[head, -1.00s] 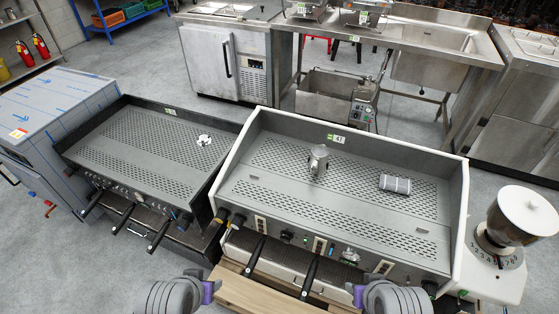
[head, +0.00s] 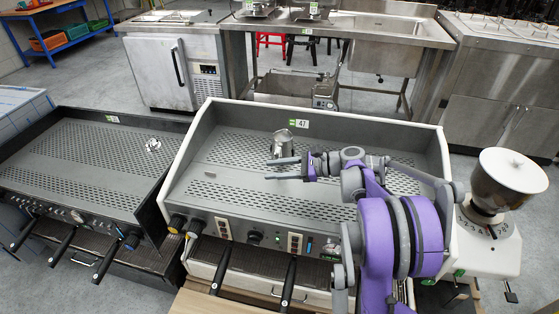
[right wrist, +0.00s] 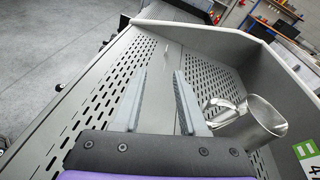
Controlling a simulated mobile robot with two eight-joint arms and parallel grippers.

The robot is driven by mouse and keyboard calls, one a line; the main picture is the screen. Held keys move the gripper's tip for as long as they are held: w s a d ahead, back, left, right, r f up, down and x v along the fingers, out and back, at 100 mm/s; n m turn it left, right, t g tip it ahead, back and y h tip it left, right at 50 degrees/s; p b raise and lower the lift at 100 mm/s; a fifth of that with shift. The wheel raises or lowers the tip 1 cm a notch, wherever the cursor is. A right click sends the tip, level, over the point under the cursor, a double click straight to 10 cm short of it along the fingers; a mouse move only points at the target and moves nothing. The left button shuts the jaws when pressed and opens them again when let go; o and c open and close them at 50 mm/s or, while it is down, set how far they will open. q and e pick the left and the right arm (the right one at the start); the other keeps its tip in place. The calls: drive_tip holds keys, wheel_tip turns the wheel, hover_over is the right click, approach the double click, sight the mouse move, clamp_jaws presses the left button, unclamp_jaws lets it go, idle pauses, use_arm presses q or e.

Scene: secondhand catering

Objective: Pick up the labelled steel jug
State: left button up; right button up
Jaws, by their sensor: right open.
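The steel jug (head: 283,143) stands upright on the perforated top of the right coffee machine, near its back panel. No label on the jug can be made out. My right gripper (head: 267,170) is open and empty above the machine top, in front of the jug in the head view, with its fingers pointing left. In the right wrist view the jug (right wrist: 262,124) and its handle lie to the right of the open fingers (right wrist: 160,74), apart from them. My left gripper is not in view.
The right machine's raised side walls (head: 186,150) border its top. A green-and-white tag (head: 299,122) marked 47 is on the back panel. A small shiny item (head: 152,145) sits on the left machine. A grinder with a white hopper (head: 513,170) stands at right.

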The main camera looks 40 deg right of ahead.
sight(282, 147)
drive_tip(key=d+m+t, duration=0.1)
drive_tip(key=d, duration=0.2)
drive_tip(key=d+f+m+t+b, duration=0.1)
drive_tip(key=d, duration=0.2)
drive_tip(key=d+f+m+y+b, duration=0.1)
drive_tip(key=d, duration=0.2)
drive_tip(key=shift+s+d+t, duration=0.25)
drive_tip(key=shift+d+t, duration=0.1)
drive_tip(key=shift+t, duration=0.05)
drive_tip(key=x, duration=0.5)
drive_tip(key=shift+w+a+b, duration=0.1)
drive_tip(key=shift+w+b, duration=0.05)
drive_tip(key=shift+b, duration=0.15)
drive_tip(key=b+x, duration=0.1)
drive_tip(key=x, duration=0.4)
drive_tip(key=shift+w+a, duration=0.1)
drive_tip(key=shift+w, duration=0.05)
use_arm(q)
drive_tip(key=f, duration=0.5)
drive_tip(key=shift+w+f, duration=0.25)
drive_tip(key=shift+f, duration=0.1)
use_arm(e)
clamp_jaws()
